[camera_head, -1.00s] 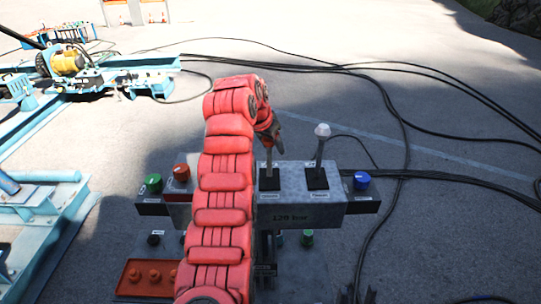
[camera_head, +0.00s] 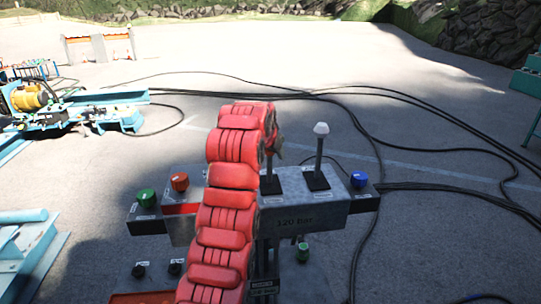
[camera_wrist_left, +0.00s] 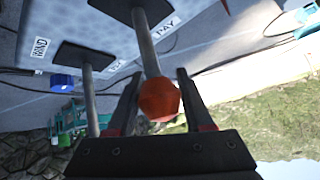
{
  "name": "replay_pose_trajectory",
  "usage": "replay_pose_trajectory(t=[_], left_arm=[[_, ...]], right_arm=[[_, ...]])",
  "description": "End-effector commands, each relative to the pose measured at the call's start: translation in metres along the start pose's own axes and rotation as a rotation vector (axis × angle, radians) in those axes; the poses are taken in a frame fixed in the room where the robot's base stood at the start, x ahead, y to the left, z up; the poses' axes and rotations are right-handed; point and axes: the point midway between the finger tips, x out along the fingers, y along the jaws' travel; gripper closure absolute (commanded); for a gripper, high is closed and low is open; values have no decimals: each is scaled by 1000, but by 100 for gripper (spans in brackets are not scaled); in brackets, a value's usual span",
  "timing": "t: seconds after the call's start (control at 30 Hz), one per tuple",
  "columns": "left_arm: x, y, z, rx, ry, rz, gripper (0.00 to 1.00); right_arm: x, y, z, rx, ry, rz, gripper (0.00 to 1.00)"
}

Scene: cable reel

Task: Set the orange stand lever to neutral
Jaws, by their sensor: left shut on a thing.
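The orange lever has a thin metal shaft (camera_head: 269,164) rising from a black slot plate on the grey control console (camera_head: 330,208). Its orange knob (camera_wrist_left: 160,100) shows in the left wrist view, between the two dark fingers of my left gripper (camera_wrist_left: 159,90). The gripper is shut on the knob. In the head view my left gripper (camera_head: 273,142) is mostly behind my red arm, and the knob is hidden there. The plate under this lever carries a PAY label (camera_wrist_left: 167,27). My right gripper is out of view.
A lever with a white knob (camera_head: 321,129) stands close to the right; its plate reads WIND in the left wrist view. Blue (camera_head: 358,180), red (camera_head: 180,182) and green (camera_head: 146,198) buttons flank the console. Black cables (camera_head: 395,160) lie on the ground behind and right.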

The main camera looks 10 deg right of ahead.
Motion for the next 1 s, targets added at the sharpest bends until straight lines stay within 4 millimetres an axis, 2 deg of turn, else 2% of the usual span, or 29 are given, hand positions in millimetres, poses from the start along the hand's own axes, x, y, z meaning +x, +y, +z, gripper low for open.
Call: replay_pose_trajectory(t=[0.13,0.17,0.3,0.67,0.77,1.0], left_arm=[[0,-2,1,-2,-4,-3,100],[0,-2,1,-2,-4,-3,43],[0,-2,1,-1,-3,-2,19],[-3,-1,1,-1,0,-1,19],[-15,-1,1,-1,2,-2,19],[-65,3,0,4,4,-2,19]], right_arm=[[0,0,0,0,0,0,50],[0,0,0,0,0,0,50],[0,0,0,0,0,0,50],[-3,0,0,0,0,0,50],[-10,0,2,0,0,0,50],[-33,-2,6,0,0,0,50]])
